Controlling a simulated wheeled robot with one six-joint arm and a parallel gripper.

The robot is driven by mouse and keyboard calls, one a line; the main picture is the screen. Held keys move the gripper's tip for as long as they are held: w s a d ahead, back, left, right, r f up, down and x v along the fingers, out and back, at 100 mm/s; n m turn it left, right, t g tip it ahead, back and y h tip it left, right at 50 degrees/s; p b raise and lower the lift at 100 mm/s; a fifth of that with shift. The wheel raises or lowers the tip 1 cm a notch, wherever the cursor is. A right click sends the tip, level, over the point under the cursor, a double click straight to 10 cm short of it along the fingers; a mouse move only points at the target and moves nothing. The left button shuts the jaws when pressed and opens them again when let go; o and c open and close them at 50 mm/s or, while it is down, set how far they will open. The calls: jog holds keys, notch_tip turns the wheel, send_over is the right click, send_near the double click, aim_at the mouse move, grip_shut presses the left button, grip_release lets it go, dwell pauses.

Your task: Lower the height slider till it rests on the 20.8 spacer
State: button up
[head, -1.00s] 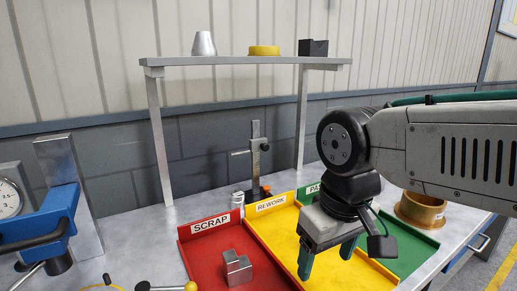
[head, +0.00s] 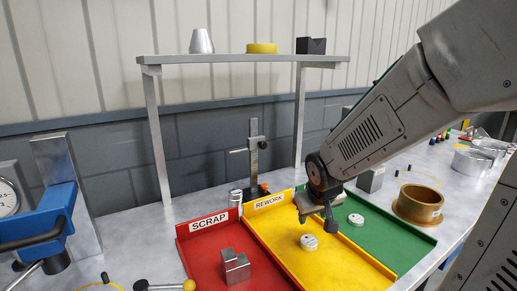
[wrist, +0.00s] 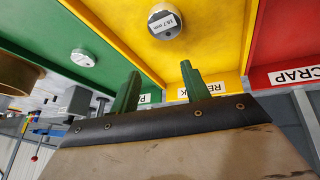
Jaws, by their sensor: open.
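The height gauge (head: 255,165) stands upright behind the trays, with its slider (head: 257,146) high on the post and an arm reaching left. A small silver cylinder (head: 235,197) stands by its base; I cannot read any 20.8 marking on it. My gripper (head: 316,219) is open and empty, above the rear of the yellow tray, right of and in front of the gauge. Its green fingers (wrist: 158,90) are apart in the wrist view. A silver disc (head: 309,242) lies in the yellow tray; its label in the wrist view (wrist: 164,22) seems to read 18.7 mm.
The red SCRAP tray (head: 190,249) holds a grey stepped block (head: 235,267). Another disc (head: 356,219) lies in the green tray (head: 400,238). A brass ring (head: 418,203) stands right. The shelf (head: 240,59) spans above the gauge; its legs flank it.

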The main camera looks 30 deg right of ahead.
jog(key=w+d+t, duration=0.3)
jog(key=w, duration=0.4)
jog(key=n+t+y, duration=0.3)
jog(key=t+y, duration=0.1)
jog(key=t, duration=0.6)
send_near(264, 146)
jog(key=w, duration=0.9)
jog(key=shift+a, duration=0.3)
jog(key=shift+c, duration=0.4)
